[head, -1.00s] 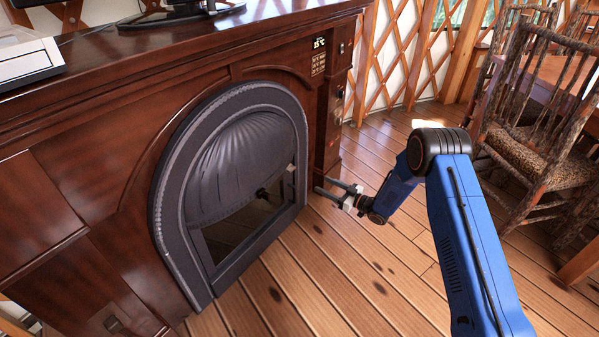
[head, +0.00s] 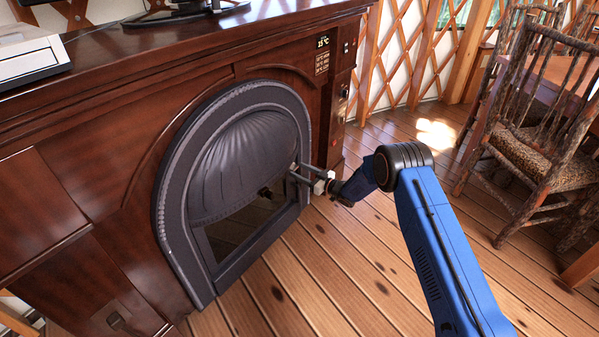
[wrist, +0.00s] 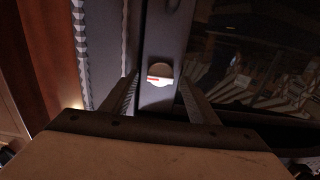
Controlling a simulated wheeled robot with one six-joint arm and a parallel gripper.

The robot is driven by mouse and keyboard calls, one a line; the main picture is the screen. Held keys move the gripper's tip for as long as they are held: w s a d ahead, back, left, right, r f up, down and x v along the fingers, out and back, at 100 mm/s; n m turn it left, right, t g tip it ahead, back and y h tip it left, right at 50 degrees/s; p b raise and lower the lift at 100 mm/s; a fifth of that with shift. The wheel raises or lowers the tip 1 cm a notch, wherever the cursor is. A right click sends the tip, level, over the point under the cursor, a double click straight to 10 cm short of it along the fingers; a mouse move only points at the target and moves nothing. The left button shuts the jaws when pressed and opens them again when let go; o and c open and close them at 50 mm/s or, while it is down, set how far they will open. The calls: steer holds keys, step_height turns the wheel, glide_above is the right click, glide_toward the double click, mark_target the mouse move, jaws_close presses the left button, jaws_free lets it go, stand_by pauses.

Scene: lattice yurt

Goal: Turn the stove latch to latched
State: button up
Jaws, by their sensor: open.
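The stove (head: 236,150) is a dark grey arched metal front with a fluted upper panel and a dark glass pane (head: 225,235), set in a wooden surround. In the wrist view a small rounded latch piece (wrist: 160,71) with a white and red mark sits on the grey door frame (wrist: 166,35). My gripper (head: 293,172) is at the right edge of the stove front, fingers pointing at it. In the wrist view its two fingers stand apart, one on each side of the latch. I cannot tell whether they touch it. In the head view the fingers cover the latch.
A rustic chair (head: 540,130) stands at the right. The plank floor (head: 330,265) before the stove is clear.

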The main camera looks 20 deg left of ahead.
steer(key=shift+a, duration=0.4)
steer(key=shift+c, duration=0.2)
steer(key=c, duration=1)
